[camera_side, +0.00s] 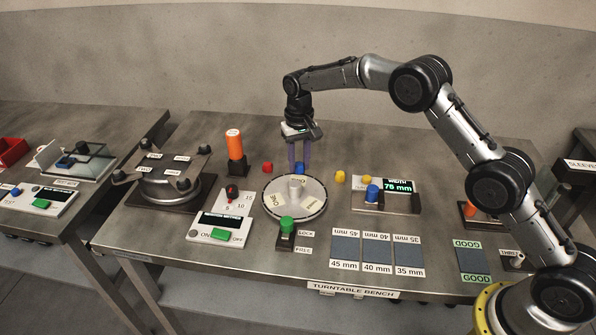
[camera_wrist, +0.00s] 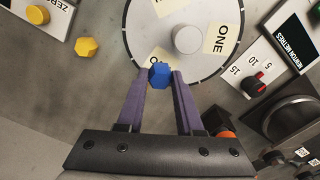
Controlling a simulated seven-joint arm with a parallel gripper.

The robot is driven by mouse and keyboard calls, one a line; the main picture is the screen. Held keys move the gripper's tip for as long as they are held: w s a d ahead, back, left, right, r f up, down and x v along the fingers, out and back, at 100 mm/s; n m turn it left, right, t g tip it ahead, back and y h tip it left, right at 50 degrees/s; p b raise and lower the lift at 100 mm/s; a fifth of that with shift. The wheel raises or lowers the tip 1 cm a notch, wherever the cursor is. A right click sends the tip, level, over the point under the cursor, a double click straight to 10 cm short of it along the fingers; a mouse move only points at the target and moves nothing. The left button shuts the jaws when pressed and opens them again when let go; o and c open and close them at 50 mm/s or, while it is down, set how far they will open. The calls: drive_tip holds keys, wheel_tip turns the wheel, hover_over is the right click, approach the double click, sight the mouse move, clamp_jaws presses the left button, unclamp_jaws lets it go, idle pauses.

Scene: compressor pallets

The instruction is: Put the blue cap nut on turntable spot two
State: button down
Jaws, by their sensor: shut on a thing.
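My gripper (camera_side: 300,170) points down with its purple fingers at the back edge of the round white turntable (camera_side: 318,211). In the wrist view my gripper (camera_wrist: 159,77) is shut on the blue cap nut (camera_wrist: 160,74). The nut also shows small and blue between the fingertips in the side view (camera_side: 300,167). In the wrist view it overlaps the turntable's rim (camera_wrist: 137,22), beside a cream label partly hidden behind it. I cannot read that label. Another label (camera_wrist: 222,38) reads ONE. I cannot tell the nut's height above the surface.
A red nut (camera_side: 267,168) and a yellow nut (camera_side: 340,177) lie either side of the turntable. An orange cylinder (camera_side: 235,147) stands back left. The width gauge (camera_side: 401,198) is at right, a green-topped lock post (camera_side: 286,226) in front. Grey pads (camera_side: 377,248) lie front right.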

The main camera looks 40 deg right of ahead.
sight(298, 172)
drive_tip(key=shift+w+f, duration=0.2)
drive_tip(key=shift+f, duration=1.6)
drive_tip(key=shift+f, duration=0.1)
drive_tip(key=c, duration=0.6)
unclamp_jaws()
drive_tip(key=shift+o, duration=0.2)
